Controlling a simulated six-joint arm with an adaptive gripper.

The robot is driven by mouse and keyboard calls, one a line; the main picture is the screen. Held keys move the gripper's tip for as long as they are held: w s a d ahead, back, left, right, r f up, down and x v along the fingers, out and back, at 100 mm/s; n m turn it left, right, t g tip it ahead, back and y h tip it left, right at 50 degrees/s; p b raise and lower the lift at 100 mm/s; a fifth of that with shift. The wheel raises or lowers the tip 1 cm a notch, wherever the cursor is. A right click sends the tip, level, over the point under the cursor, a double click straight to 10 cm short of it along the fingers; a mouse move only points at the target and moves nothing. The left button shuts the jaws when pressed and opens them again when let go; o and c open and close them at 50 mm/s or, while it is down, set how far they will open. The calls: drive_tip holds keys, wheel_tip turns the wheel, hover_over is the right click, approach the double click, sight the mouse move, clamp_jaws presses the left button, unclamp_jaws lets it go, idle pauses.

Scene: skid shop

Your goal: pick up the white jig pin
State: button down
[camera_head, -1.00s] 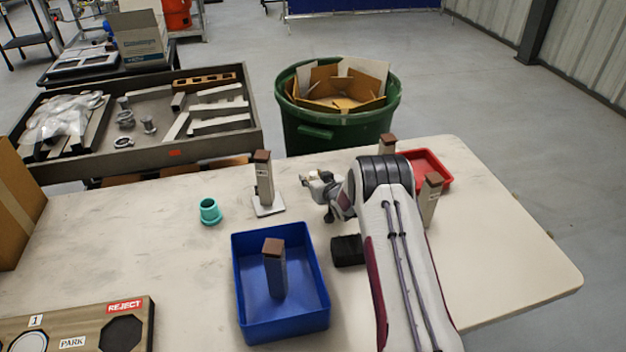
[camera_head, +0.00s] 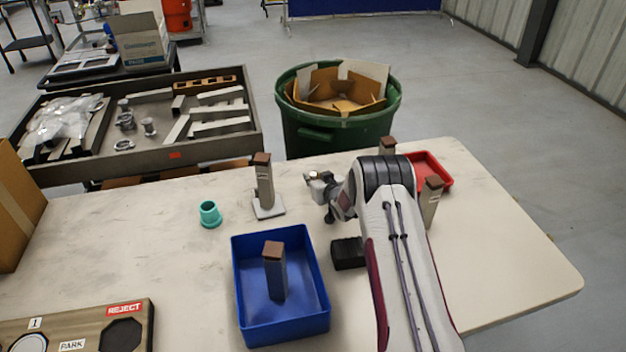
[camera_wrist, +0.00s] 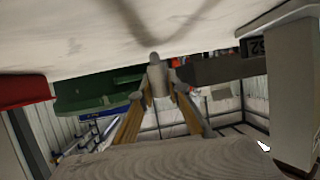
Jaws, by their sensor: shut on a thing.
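My gripper (camera_head: 326,188) reaches out past my forearm over the far middle of the table, and my arm partly covers it. In the wrist view its two fingers (camera_wrist: 157,98) close from both sides on a pale pin with a rounded top, the white jig pin (camera_wrist: 155,78). The pin looks grey in shade there, and its lower part is partly hidden between the fingers. I cannot make out the pin clearly in the head view.
Brown-capped posts stand left of the gripper (camera_head: 264,185), in the blue tray (camera_head: 240,290), and close beside my arm (camera_head: 430,203). A black block (camera_head: 347,253), teal cup (camera_head: 210,213) and red tray (camera_head: 440,182) are near.

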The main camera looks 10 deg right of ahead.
sight(313, 173)
drive_tip(key=shift+r, duration=4.55)
